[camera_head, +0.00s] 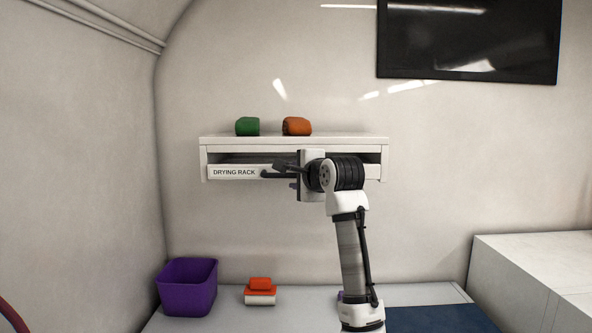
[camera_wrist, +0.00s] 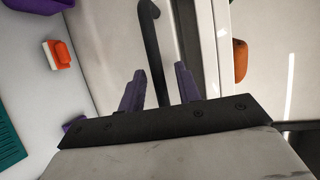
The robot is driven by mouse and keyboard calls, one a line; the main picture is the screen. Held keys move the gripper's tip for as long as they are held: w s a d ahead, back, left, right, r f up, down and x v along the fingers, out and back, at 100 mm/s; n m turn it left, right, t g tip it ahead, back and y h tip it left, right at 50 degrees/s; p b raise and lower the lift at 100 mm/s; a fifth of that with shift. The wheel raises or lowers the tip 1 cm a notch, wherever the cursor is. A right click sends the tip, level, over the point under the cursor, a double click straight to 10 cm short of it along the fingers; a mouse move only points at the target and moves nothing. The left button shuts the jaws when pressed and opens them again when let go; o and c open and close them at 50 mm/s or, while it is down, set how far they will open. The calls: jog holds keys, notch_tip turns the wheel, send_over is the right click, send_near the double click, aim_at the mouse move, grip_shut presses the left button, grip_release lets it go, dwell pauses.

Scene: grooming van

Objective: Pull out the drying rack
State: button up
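The drying rack (camera_head: 235,172) is a white drawer with a "DRYING RACK" label, under a white wall shelf (camera_head: 350,140). Its front looks about level with the shelf's front, with a dark gap above it. A dark bar handle (camera_head: 275,175) runs along the front; its right part is hidden behind my gripper. In the wrist view the black handle (camera_wrist: 150,25) passes between the two purple fingers of my gripper (camera_wrist: 159,74). The fingers stand apart, one on each side of the bar, with a gap seemingly visible. My arm hides the drawer's right part in the head view.
A green roll (camera_head: 247,126) and an orange roll (camera_head: 297,126) lie on the shelf. Below are a purple bin (camera_head: 187,290), an orange-and-white brush (camera_head: 260,291) and a blue mat (camera_head: 435,319). A dark screen (camera_head: 470,40) hangs upper right. A teal item (camera_wrist: 8,145) shows in the wrist view.

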jog(key=shift+w, duration=0.15)
jog(key=shift+c, duration=0.2)
grip_shut()
